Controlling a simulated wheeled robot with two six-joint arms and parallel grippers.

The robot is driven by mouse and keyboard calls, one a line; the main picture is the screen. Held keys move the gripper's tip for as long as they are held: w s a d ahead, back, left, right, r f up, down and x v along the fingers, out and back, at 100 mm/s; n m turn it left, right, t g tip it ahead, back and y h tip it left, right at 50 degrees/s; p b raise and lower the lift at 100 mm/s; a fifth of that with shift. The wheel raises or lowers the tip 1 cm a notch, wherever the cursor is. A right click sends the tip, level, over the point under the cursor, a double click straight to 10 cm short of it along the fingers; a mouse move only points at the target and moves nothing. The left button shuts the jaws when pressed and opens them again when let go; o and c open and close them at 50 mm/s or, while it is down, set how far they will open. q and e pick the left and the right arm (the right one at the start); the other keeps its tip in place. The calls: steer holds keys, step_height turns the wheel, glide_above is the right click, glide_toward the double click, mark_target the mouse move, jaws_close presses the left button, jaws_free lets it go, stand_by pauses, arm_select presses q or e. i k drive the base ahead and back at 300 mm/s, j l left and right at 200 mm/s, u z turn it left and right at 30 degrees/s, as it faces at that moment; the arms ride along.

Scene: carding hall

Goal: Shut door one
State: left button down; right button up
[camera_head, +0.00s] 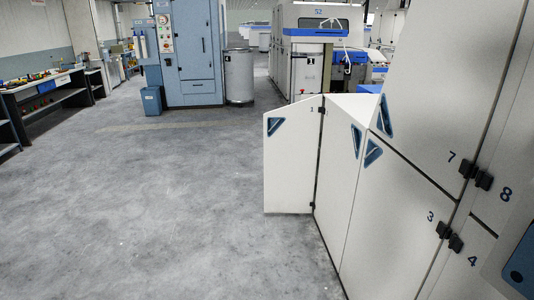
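A white door panel (291,165) with a blue triangular recess (275,127) stands swung out to the left from the far end of the white machine casing. Dark hinges (321,106) show at its right edge. The small marks beside these hinges are too small to read surely; I cannot confirm that it is door one. The door marked 3 (395,225) and the door marked 7 (430,90) look shut, nearer on the right. Neither gripper shows in the head view.
The grey floor (150,220) is clear to the left of the casing. A workbench (45,85) stands at the far left. A blue cabinet (196,55), a grey drum (239,77) and a white and blue machine (305,50) stand at the back.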

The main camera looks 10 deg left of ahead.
mark_target(291, 132)
steer(key=i+j, duration=0.1)
steer(key=i, duration=0.35)
steer(key=i+j+z, duration=0.15)
steer(key=i, duration=0.3)
steer(key=i+j, duration=0.1)
steer(key=i, duration=0.35)
steer(key=i+j+z, duration=0.15)
steer(key=i, duration=0.3)
